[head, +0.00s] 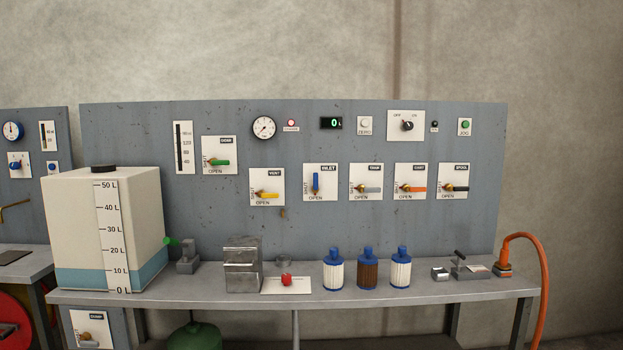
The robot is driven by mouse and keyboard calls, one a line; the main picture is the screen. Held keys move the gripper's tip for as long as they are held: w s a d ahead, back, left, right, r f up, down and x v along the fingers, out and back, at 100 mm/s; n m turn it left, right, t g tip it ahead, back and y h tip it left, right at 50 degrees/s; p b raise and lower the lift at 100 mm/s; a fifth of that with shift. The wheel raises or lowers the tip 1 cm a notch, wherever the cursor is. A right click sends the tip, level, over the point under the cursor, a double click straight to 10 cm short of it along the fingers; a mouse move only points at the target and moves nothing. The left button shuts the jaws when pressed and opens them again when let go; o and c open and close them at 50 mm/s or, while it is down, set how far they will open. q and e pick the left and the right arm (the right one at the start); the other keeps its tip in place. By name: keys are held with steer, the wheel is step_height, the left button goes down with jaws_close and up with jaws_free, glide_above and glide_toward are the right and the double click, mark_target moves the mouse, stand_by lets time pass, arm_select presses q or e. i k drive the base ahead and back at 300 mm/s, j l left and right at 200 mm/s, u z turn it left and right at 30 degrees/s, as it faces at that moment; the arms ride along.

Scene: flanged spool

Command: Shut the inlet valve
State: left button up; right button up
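The inlet valve is a blue lever (316,183) on a white plate labelled INLET (330,170), in the middle of the grey panel. The lever stands upright. The plate has SHUT written sideways along its left side and OPEN along its bottom. The levers on the neighbouring plates lie horizontal instead. Neither of my grippers shows in the head view, and nothing touches the blue lever.
Beside it are a yellow lever (268,195), a grey lever (372,190), an orange lever (412,188) and a black lever (458,188). Below, the bench (220,297) holds a white tank (70,215), a metal block (242,265) and blue-capped filters (367,272).

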mark_target(314, 189)
steer(key=i+j+u, duration=0.1)
steer(key=i, duration=0.4)
steer(key=i+j+u, duration=0.15)
steer(key=i, duration=0.35)
